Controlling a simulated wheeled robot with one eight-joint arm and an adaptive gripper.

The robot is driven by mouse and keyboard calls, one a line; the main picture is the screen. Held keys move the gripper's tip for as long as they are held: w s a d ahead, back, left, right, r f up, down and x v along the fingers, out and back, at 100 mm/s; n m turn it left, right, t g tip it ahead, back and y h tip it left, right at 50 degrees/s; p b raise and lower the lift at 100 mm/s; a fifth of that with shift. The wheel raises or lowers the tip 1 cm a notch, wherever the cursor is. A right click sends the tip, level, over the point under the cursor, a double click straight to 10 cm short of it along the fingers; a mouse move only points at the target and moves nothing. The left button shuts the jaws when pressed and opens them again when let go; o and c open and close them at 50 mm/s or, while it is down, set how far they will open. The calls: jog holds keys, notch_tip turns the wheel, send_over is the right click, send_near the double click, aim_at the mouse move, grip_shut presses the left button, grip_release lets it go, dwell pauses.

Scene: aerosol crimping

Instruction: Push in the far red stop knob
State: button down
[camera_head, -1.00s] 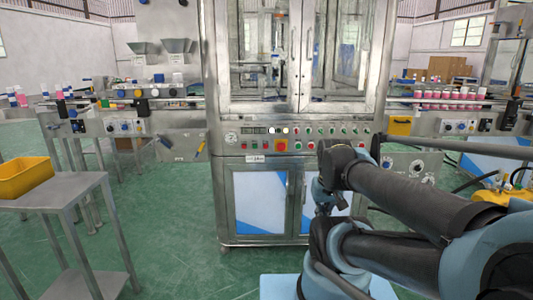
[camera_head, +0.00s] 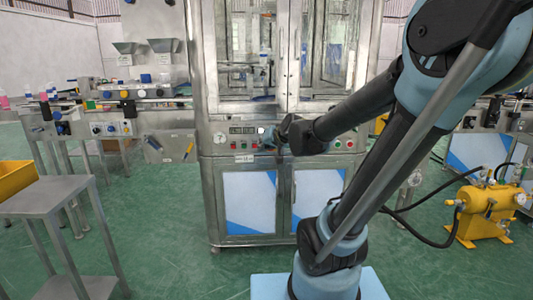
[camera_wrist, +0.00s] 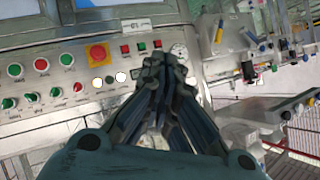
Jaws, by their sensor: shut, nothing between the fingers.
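A red mushroom stop knob on a yellow square plate (camera_wrist: 97,53) sits on the steel control panel in the wrist view. My gripper (camera_wrist: 163,62) is shut and empty, to the right of the knob in that view, with a clear gap between them. In the head view my gripper (camera_head: 268,138) is in front of the middle of the cabinet's panel and hides the stop knob there. Whether the fingertips touch the panel cannot be told.
Several green and red buttons surround the knob, such as a red one (camera_wrist: 78,87). A yellow tank (camera_head: 487,208) with hoses stands at right; a steel table (camera_head: 50,199) with a yellow bin (camera_head: 15,180) stands at left.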

jog(key=w+a+r+m+t+h, duration=0.1)
jog(key=w+a+r+m+t, duration=0.25)
jog(key=w+r, duration=0.35)
jog(key=w+a+r+m+t, duration=0.2)
jog(key=w+r+m+t, duration=0.25)
jog(key=w, duration=0.45)
jog(key=w+f+m+t+h, duration=0.2)
jog(key=w+f+m+h, duration=0.1)
jog(key=w+m+h, duration=0.3)
jog(key=s+d+f+m+g+h, duration=0.1)
jog(key=f+m+g+h, duration=0.3)
jog(key=f, duration=0.6)
jog(key=s+f+m+g+h, duration=0.4)
jog(key=f+m+h, duration=0.3)
jog(key=f, duration=0.4)
jog(key=shift+d+f+m, duration=0.2)
jog(key=shift+d+m, duration=0.2)
jog(key=shift+m, duration=0.4)
jog(key=w+a+x, duration=0.1)
jog(key=a+x, duration=0.1)
jog(key=x, duration=1.1)
jog(key=shift+w, duration=0.4)
